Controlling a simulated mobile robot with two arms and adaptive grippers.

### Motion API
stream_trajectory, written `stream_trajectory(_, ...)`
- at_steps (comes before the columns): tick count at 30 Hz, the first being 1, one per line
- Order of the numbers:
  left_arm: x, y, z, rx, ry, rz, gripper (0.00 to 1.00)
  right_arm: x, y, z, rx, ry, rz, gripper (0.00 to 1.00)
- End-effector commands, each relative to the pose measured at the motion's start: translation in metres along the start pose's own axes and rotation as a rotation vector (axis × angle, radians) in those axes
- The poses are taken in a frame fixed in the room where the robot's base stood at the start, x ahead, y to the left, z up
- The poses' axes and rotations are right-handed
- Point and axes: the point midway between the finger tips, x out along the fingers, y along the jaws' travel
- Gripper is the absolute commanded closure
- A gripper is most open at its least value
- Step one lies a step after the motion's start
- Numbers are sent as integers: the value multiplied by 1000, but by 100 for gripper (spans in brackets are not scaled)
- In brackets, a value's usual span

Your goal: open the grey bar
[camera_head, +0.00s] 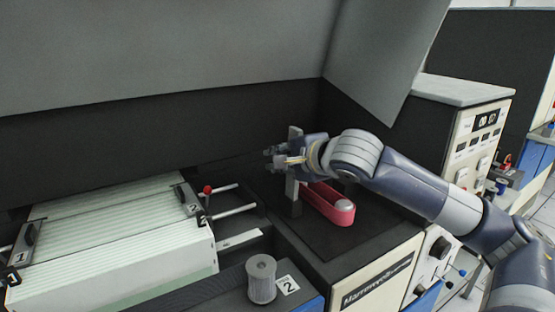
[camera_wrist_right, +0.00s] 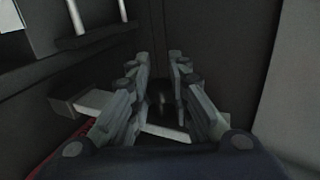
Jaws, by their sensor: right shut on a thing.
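The grey bar (camera_head: 291,190) stands upright on the dark top of the machine, right of centre in the head view. My right gripper (camera_head: 273,158) reaches in from the right and is shut on the bar, part of which its fingers hide. In the right wrist view the bar (camera_wrist_right: 85,103) runs slantwise across, passing between the fingers of the right gripper (camera_wrist_right: 159,65). My left gripper is in neither view.
A red rounded piece (camera_head: 328,204) lies close beside the bar, below my right arm. A stack of white cards (camera_head: 110,250) fills the tray at left. A grey cylinder (camera_head: 261,278) stands in front. A dark panel rises behind the gripper.

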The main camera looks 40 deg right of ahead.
Motion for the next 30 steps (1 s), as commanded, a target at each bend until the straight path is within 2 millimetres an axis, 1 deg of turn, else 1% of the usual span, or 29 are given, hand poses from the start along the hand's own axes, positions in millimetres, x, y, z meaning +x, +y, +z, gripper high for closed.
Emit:
stream_trajectory(3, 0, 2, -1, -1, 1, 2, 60, 0, 3, 2, -1, -5, 7, 100)
stream_trajectory(4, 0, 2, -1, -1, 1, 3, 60, 0, 3, 2, 0, -5, 7, 77)
stream_trajectory(5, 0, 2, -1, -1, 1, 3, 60, 0, 3, 2, 0, -5, 7, 70)
stream_trajectory(6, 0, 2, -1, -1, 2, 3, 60, 0, 3, 2, 0, -5, 7, 61)
stream_trajectory(20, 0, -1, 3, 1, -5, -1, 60, -2, 2, -1, 1, 1, 4, 61)
stream_trajectory(30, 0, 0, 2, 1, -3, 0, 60, -20, 2, -2, -1, 4, 5, 61)
